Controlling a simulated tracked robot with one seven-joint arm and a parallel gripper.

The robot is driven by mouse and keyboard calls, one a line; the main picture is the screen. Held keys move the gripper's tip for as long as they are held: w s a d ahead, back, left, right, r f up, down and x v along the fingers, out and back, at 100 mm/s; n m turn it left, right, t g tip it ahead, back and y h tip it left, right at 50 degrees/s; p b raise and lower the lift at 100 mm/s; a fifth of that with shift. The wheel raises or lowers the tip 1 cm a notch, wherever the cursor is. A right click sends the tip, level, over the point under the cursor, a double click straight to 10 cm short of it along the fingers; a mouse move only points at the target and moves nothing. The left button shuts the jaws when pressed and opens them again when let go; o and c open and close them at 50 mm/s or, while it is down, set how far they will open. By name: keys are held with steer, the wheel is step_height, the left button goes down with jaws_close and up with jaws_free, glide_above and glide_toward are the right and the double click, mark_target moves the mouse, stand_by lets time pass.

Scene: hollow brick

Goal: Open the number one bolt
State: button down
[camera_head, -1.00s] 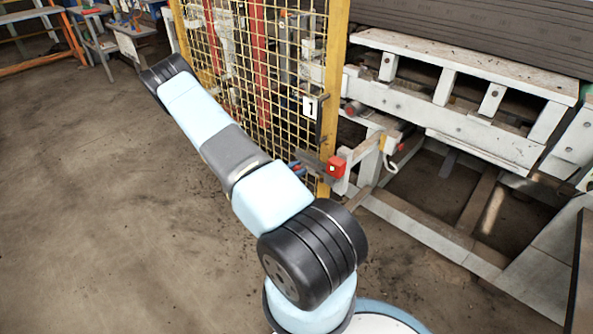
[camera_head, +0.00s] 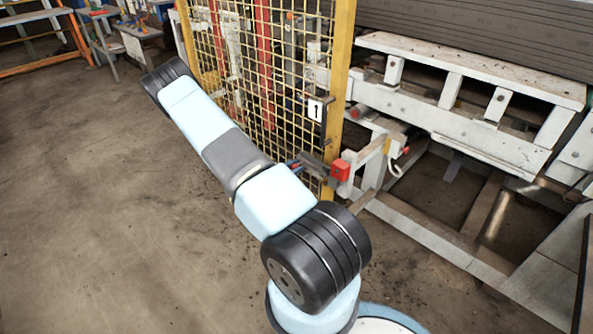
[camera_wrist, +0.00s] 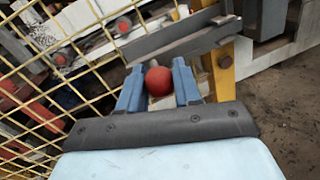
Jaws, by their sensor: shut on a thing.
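In the wrist view the grey bar (camera_wrist: 180,40) crosses just beyond my fingers. How far the bolt is drawn cannot be told.
The yellow mesh gate (camera_head: 255,70) stands close to my gripper. White machine framing (camera_head: 460,115) is to the right of the yellow post (camera_head: 338,80). Open concrete floor (camera_head: 90,200) lies to the left. Workbenches (camera_head: 135,35) stand far back.

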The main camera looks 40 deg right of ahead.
steer(key=c, duration=0.8)
jaws_free()
steer(key=shift+a, duration=0.1)
steer(key=a, duration=0.4)
steer(key=w+a, duration=0.1)
steer(key=a, duration=0.8)
steer(key=shift+w+a, duration=0.25)
steer(key=shift+w, duration=0.05)
